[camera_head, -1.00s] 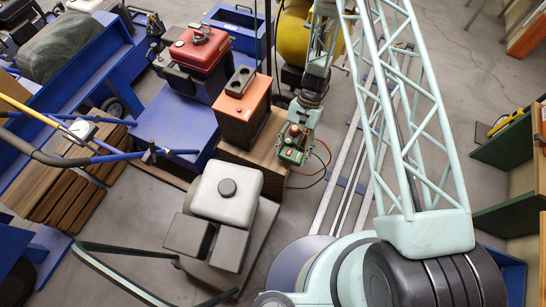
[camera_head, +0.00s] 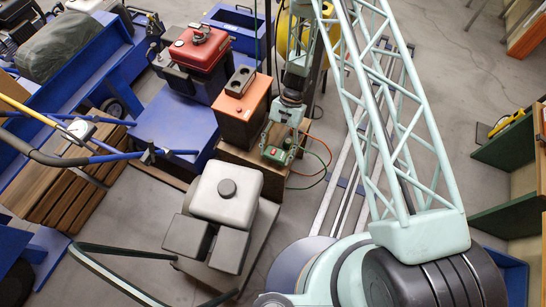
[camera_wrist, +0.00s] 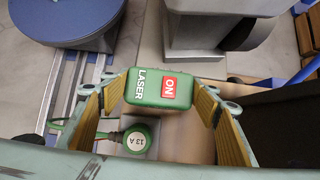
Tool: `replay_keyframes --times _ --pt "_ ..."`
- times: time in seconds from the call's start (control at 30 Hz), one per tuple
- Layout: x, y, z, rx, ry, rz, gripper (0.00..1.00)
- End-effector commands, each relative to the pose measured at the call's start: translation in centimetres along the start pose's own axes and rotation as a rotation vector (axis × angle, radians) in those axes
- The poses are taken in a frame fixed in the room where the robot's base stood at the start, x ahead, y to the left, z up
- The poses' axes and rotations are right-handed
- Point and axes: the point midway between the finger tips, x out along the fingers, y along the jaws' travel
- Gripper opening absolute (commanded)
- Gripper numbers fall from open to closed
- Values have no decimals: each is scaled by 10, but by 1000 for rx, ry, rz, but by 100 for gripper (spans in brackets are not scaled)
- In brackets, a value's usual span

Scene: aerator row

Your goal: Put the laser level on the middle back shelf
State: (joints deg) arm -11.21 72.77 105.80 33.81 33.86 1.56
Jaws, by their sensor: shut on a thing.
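A round green plug marked 13 A (camera_wrist: 138,138) with a green cable shows just beside the level. Green shelf boards (camera_head: 507,147) stand at the right edge; I cannot tell which is the middle back one.
An orange-topped brown battery-like box (camera_head: 242,107) stands on the wooden block (camera_head: 262,160) close left of my gripper. A grey engine-like unit (camera_head: 226,192) is in front. Red and green cables (camera_head: 322,160) loop to the right. A yellow item lies on the upper shelf board. Open floor lies before the shelves.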

Motion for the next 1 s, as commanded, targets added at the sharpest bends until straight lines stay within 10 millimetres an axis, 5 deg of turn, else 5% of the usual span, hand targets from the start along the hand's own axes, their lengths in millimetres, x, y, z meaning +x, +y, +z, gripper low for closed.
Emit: replay_keyframes --times 0.5,1.0 --pt "30 -12 -14 0 -1 0 39" --pt "34 -12 -17 0 0 0 39"
